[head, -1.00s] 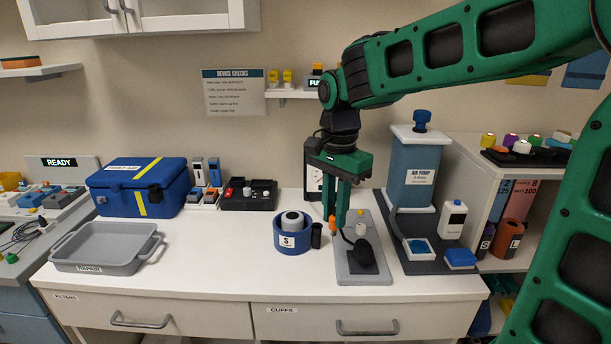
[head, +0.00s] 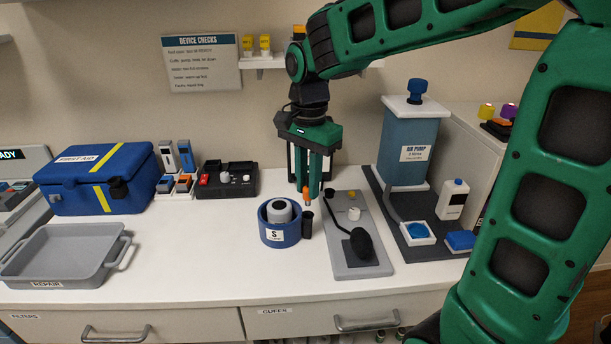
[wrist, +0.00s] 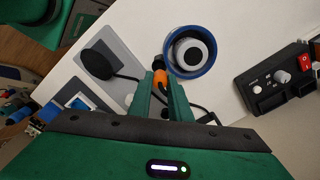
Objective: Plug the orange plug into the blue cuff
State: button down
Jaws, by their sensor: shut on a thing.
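The blue cuff (head: 280,235), a round blue ring labelled S with a grey and white roll inside, stands on the white counter; it also shows in the wrist view (wrist: 203,72). A black tube (head: 307,225) stands upright at its right side. The orange plug (head: 307,193) is between the fingertips of my gripper (head: 316,188), which is shut on it above the black tube. In the wrist view the plug (wrist: 161,78) shows at the fingertips beside the cuff's rim. I cannot tell whether plug and tube touch.
A grey board (head: 349,268) with a black bulb (head: 361,246) lies right of the cuff. The blue air pump (head: 407,150) stands behind it on a dark mat. A grey tray (head: 68,268) and a blue first aid box (head: 95,181) are at left. Counter front is clear.

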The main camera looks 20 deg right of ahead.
jog(key=shift+f, duration=0.7)
jog(key=shift+s+a, duration=0.1)
jog(key=shift+s, duration=0.05)
jog(key=shift+f, duration=1.45)
dwell(0.8)
jog(key=c, duration=1.6)
grip_release()
jog(key=shift+o, duration=0.2)
notch_tip(320, 180, up, 11)
jog(key=shift+f, duration=0.15)
